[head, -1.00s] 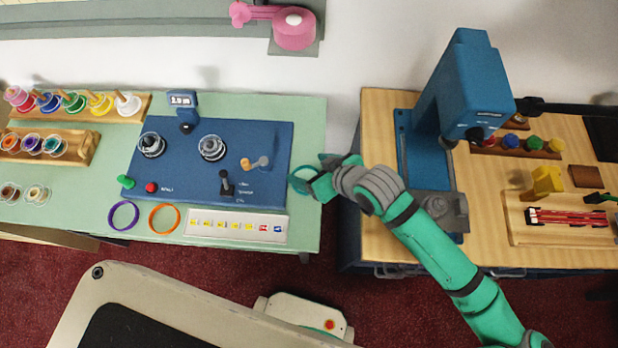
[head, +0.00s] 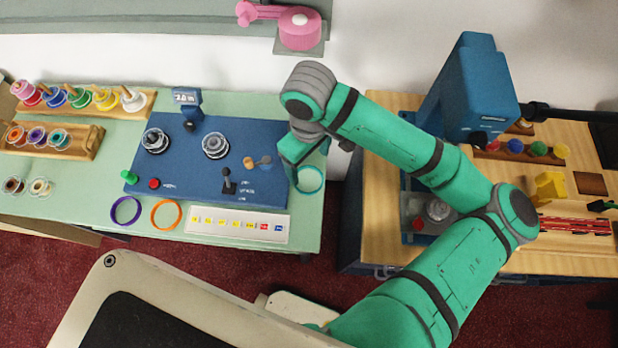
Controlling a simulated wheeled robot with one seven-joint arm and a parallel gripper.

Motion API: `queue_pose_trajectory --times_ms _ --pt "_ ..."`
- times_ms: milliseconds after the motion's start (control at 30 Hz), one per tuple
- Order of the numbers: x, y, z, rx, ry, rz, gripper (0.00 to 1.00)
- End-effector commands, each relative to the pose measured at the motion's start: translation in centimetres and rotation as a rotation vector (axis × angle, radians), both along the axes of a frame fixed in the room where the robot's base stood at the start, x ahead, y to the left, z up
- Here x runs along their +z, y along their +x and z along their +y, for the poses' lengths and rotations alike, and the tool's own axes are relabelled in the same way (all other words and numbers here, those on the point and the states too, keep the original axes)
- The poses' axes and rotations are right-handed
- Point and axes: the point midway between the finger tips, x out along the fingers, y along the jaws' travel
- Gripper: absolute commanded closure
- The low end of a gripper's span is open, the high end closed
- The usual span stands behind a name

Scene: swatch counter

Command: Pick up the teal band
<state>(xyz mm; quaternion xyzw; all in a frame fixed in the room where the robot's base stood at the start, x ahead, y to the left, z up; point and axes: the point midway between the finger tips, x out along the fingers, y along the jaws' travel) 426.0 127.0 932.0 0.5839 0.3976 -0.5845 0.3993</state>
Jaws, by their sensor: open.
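The teal band (head: 321,184) is a thin ring lying at the right end of the pale green counter (head: 315,228). Its left part is hidden behind my gripper. My gripper (head: 294,182) points down beside the band's left side, over the gap between the blue panel and the counter's right edge. It is open, with nothing seen between its jaws. I cannot tell whether a finger touches the band.
A purple ring (head: 126,222) and an orange ring (head: 178,216) lie along the counter's front edge, left of a white labelled strip (head: 240,236). A blue panel (head: 210,192) with knobs fills the middle. A wooden table with a blue machine (head: 470,85) stands to the right.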

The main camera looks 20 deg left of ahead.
Motion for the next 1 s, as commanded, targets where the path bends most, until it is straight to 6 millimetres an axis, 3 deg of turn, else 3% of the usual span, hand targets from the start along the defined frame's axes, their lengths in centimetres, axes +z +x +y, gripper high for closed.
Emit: queue_pose_trajectory --times_ms 200,467,700,1000 --pt "-3.3 -0.1 0.0 -0.002 0.001 0.004 0.26" --pt "-5.0 0.0 0.1 -0.001 0.002 0.001 0.26" --pt "-8.3 0.2 0.2 -0.002 0.001 0.003 0.26" --pt "-9.5 0.2 0.3 0.000 0.002 0.000 0.26"
